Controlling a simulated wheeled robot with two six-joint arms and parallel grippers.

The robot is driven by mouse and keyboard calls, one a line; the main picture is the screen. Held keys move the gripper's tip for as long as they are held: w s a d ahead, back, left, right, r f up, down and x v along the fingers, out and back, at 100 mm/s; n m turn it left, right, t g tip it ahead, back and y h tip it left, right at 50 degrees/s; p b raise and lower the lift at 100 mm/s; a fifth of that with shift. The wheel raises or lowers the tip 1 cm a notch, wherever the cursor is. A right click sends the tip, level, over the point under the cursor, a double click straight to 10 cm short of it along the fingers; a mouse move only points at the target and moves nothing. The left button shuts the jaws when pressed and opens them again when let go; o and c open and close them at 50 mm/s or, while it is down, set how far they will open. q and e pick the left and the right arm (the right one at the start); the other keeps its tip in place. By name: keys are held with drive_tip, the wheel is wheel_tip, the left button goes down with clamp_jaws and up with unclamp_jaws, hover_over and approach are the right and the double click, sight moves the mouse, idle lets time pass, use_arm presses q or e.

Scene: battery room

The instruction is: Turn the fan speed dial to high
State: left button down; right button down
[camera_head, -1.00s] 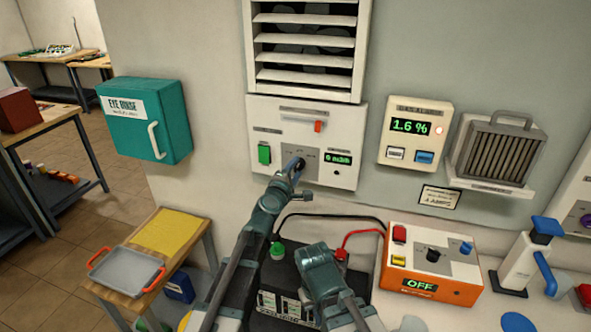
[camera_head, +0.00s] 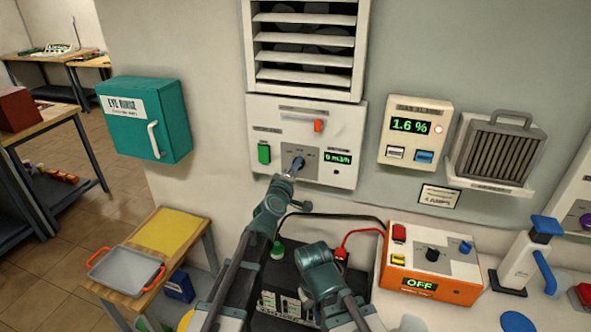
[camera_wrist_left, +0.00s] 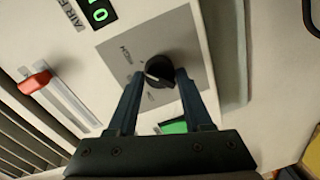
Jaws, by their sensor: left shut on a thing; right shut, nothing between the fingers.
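The fan speed dial (camera_head: 298,161) is a black knob on a grey plate (camera_wrist_left: 120,55) on the white fan panel below the vent. My left gripper (camera_head: 296,166) is at it, reaching up from below. In the left wrist view the dial (camera_wrist_left: 159,69) sits between the two fingertips of my left gripper (camera_wrist_left: 158,76), which are shut on it. The dial's pointer setting is too small to read. The panel's green display (camera_head: 338,159) appears to show 0. My right gripper (camera_head: 316,257) is low, over the black battery, shut and empty; its fingertips are hidden.
Below stand a black battery (camera_head: 281,276) with cables and an orange charger (camera_head: 432,287) reading OFF. A teal eye rinse box (camera_head: 140,120) hangs at left.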

idle(0.3)
use_arm(q)
drive_tip(key=shift+c, duration=1.7)
unclamp_jaws()
drive_tip(key=shift+s, duration=0.1)
